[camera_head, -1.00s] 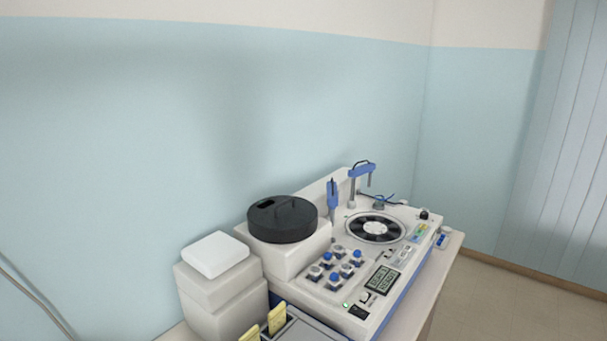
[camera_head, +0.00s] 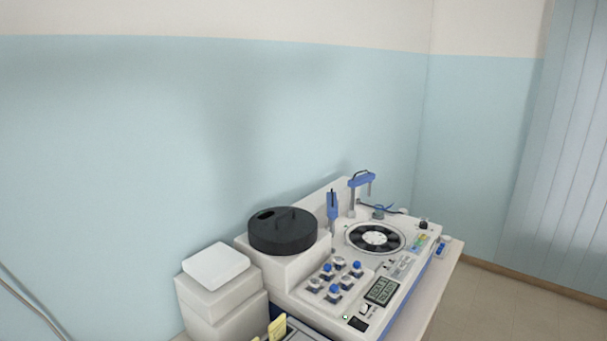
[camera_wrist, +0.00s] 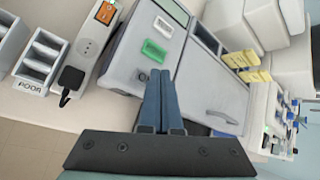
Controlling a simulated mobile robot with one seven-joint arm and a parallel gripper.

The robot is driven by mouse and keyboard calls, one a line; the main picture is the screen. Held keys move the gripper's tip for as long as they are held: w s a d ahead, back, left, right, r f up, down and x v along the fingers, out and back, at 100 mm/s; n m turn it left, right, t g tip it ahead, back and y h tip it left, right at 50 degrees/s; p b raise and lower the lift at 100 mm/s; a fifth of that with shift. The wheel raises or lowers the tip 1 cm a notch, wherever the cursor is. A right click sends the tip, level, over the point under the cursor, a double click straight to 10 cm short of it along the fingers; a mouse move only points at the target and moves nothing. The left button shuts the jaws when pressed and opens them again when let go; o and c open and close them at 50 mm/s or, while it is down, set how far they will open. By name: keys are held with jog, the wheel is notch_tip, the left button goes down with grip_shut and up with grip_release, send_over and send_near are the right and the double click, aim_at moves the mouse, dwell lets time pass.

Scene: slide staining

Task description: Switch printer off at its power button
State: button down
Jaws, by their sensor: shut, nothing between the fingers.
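In the wrist view a grey box-shaped device (camera_wrist: 205,85), which looks like the printer, fills the middle. Its top has a green rectangular button (camera_wrist: 154,50) and a white one (camera_wrist: 163,27). I cannot read their marks, so I cannot tell which is the power button. My gripper (camera_wrist: 160,72) is shut and empty, its two blue fingers together. The fingertips appear just below the green button in the picture; I cannot tell whether they touch the device. In the head view my gripper does not show, and only a little of the device shows at the bottom edge.
A power strip (camera_wrist: 97,35) with an orange switch (camera_wrist: 105,12) and a black plug (camera_wrist: 71,78) lies left of the device. A rack (camera_wrist: 40,57) stands further left. Yellow pieces (camera_wrist: 243,59) sit right. The head view shows a large analyser (camera_head: 408,262) and stacked white boxes (camera_head: 215,264).

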notch_tip(320, 180, up, 5)
jog(key=p, duration=0.4)
jog(key=shift+r+p, duration=0.15)
jog(key=shift+p, duration=0.2)
jog(key=w+d+r+n+t+b, duration=0.2)
jog(key=w+r+n+t+b, duration=0.15)
jog(key=r, duration=0.55)
jog(key=w+d+r+n+t+h+b, duration=0.1)
jog(key=w+d+r+n+t+b, duration=0.2)
jog(key=r, duration=0.6)
jog(key=w+d+r+n+t+b, duration=0.2)
jog(key=w+r+n+t+b, duration=0.25)
jog(key=r, duration=0.45)
jog(key=s+d+r+n+t+h+b, duration=0.2)
jog(key=s+r, duration=0.5)
jog(key=r, duration=0.4)
jog(key=s+d+r+n+t+h+b, duration=0.2)
jog(key=s+d+r+n+t+b, duration=0.2)
jog(key=r, duration=0.7)
jog(key=s+n+t, duration=0.2)
jog(key=s+n, duration=0.1)
jog(key=s, duration=0.1)
jog(key=shift+s+d+t, duration=0.2)
jog(key=shift+s+t, duration=0.05)
jog(key=shift+t, duration=0.15)
